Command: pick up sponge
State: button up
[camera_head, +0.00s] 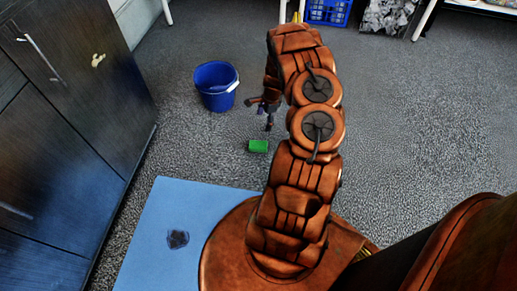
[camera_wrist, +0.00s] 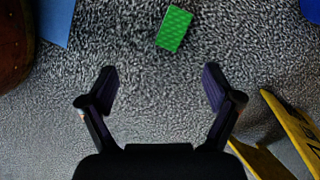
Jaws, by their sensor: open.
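The sponge is a small green block. In the head view the sponge (camera_head: 258,146) lies on the grey carpet, just below and left of my gripper (camera_head: 262,110). In the wrist view the sponge (camera_wrist: 174,28) lies near the top middle, beyond the fingertips. My gripper (camera_wrist: 158,90) is open there, with its two fingers wide apart and only carpet between them. The gripper is not touching the sponge. My arm partly hides the gripper in the head view.
A blue bucket (camera_head: 216,87) stands behind and left of the sponge. A yellow object (camera_wrist: 292,130) with dark markings is right of the gripper in the wrist view. Dark cabinets (camera_head: 75,110) line the left. A blue mat (camera_head: 165,225) lies in front. Carpet around the sponge is clear.

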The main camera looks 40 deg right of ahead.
aim_at(260, 145)
jog(key=f+m+t+b, duration=0.1)
jog(key=f, duration=0.3)
jog(key=d+f+m+b, duration=0.1)
jog(key=f+m, duration=0.1)
jog(key=f, duration=0.3)
jog(key=f+m+t, duration=0.1)
jog(key=f+m, duration=0.1)
jog(key=f, duration=0.3)
jog(key=shift+w+d+f+t+y+b, duration=0.2)
jog(key=shift+w+d+t+y+b, duration=0.1)
jog(key=shift+w+d+b, duration=0.1)
jog(key=shift+b+x, duration=0.55)
jog(key=shift+x, duration=0.5)
jog(key=shift+s+b+x, duration=0.1)
jog(key=shift+b+x, duration=0.8)
jog(key=shift+x, duration=0.55)
jog(key=shift+s+b+x, duration=0.15)
jog(key=shift+b+x, duration=0.75)
jog(key=shift+x, duration=0.55)
jog(key=shift+c, duration=0.4)
jog(key=c, duration=0.9)
